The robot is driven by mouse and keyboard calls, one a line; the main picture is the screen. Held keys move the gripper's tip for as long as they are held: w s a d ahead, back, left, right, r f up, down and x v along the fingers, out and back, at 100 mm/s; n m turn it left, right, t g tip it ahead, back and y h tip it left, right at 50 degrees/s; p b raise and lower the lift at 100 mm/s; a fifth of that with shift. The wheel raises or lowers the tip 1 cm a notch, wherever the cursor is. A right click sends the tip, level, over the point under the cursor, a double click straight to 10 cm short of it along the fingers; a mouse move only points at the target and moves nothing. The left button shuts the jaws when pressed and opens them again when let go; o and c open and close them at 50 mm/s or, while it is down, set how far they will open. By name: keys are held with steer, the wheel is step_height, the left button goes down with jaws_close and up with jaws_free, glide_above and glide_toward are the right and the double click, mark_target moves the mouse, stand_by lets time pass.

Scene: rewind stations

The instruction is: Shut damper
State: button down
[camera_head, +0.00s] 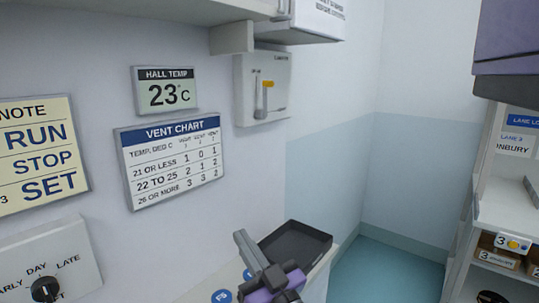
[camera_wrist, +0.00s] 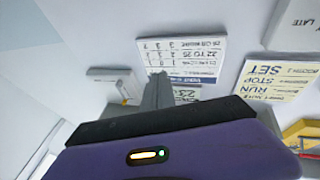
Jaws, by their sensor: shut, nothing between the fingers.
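A pale wall box (camera_head: 281,82) hangs on the wall right of the charts, with an upright grey lever and a small yellow part (camera_head: 268,84) on its face. I take it to be the damper; its lettering is too small to read. It also appears at the left of the wrist view, seen upside down, as a pale box (camera_wrist: 108,73) with a yellow spot at its lower edge. My gripper (camera_head: 241,237) is below the box and apart from it, near the black tray. Its fingers (camera_wrist: 156,78) are shut and empty, pointing toward the wall.
A vent chart (camera_head: 172,163) and a hall temperature sign reading 23°C (camera_head: 164,90) are on the wall. A black tray (camera_head: 296,245) stands on the counter beside my gripper. A cabinet (camera_head: 220,12) overhangs above. Shelving (camera_head: 487,170) stands right; the wall below the box is clear.

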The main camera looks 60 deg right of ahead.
mark_target(270, 84)
steer(key=d+r+n+g+y, duration=0.1)
steer(key=d+r+n, duration=0.4)
steer(key=r, duration=0.4)
steer(key=d+r+n+y, duration=0.1)
steer(key=d+r+n, duration=0.5)
steer(key=r, duration=0.4)
steer(key=s+d+r+n+g+y, duration=0.1)
steer(key=d+r+n, duration=0.4)
steer(key=r, duration=0.5)
steer(key=shift+d+n+g, duration=0.3)
steer(key=shift+d+n, duration=0.1)
steer(key=shift+n, duration=0.7)
steer(key=w+d+p, duration=0.2)
steer(key=w+d, duration=0.5)
steer(key=w, duration=0.1)
steer(key=shift+d, duration=0.3)
steer(key=shift+s+d, duration=0.1)
steer(key=shift+d, duration=0.35)
